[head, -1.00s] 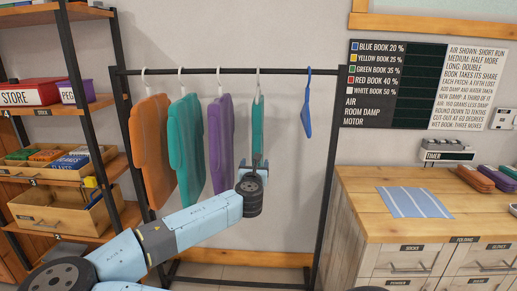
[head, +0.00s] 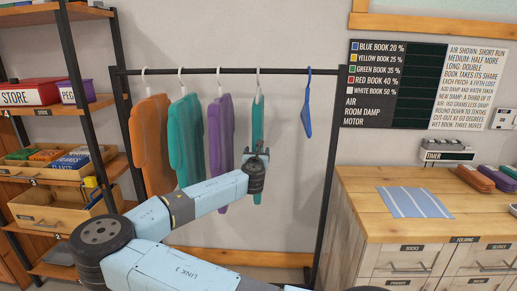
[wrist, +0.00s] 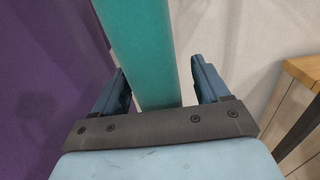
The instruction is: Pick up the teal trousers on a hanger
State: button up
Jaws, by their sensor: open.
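The teal trousers (head: 258,125) hang as a narrow strip from a white hanger on the rack's rail. Their lower part is partly behind my wrist in the head view. My gripper (head: 258,153) is open in front of their lower half. In the wrist view the trousers (wrist: 146,45) run down between the two open fingers of my gripper (wrist: 161,78). They lie closer to the left finger, with a gap to the right finger. I cannot tell how deep the cloth is between the fingers.
A purple garment (head: 220,135), a teal top (head: 186,145) and an orange garment (head: 153,145) hang to the left. The purple one is close to my left finger. A blue item (head: 307,115) hangs to the right. A wooden counter (head: 440,185) stands at right.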

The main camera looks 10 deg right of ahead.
jog(key=shift+w, duration=0.1)
grip_shut()
dwell(0.7)
